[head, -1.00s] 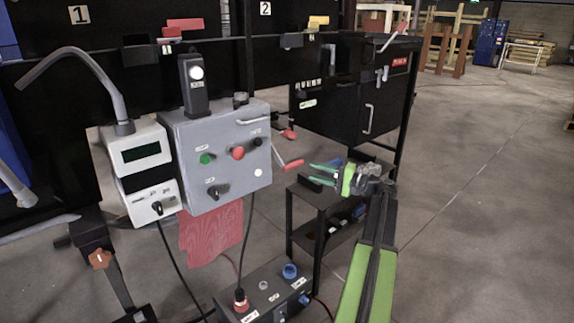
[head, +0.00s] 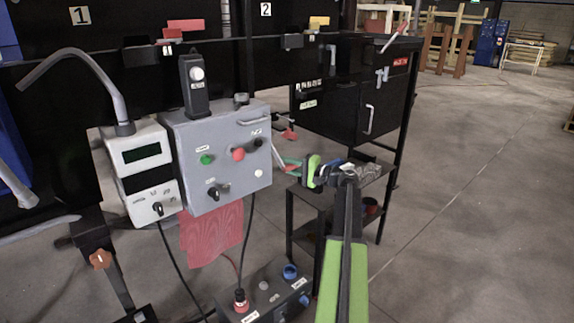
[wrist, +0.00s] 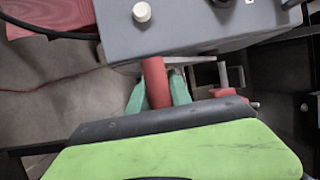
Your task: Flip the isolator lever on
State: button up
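The isolator lever (head: 278,157) sticks out from the right side of the grey control box (head: 215,155), with a grey shaft and a red grip. In the wrist view its red handle (wrist: 156,82) lies between my two teal fingers. My gripper (head: 291,163) is at the lever's outer end in the head view. In the wrist view my gripper (wrist: 158,92) has one finger on each side of the handle, both very close to it. Whether they press on it I cannot tell. The lever's pivot is not clear in either view.
A white meter box (head: 145,170) stands left of the control box. A black cabinet (head: 350,105) and a black shelf stand (head: 305,218) lie behind my arm. A low box with knobs (head: 265,292) is below. Open floor (head: 480,220) lies to the right.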

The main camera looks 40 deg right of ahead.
grip_shut()
dwell(1.1)
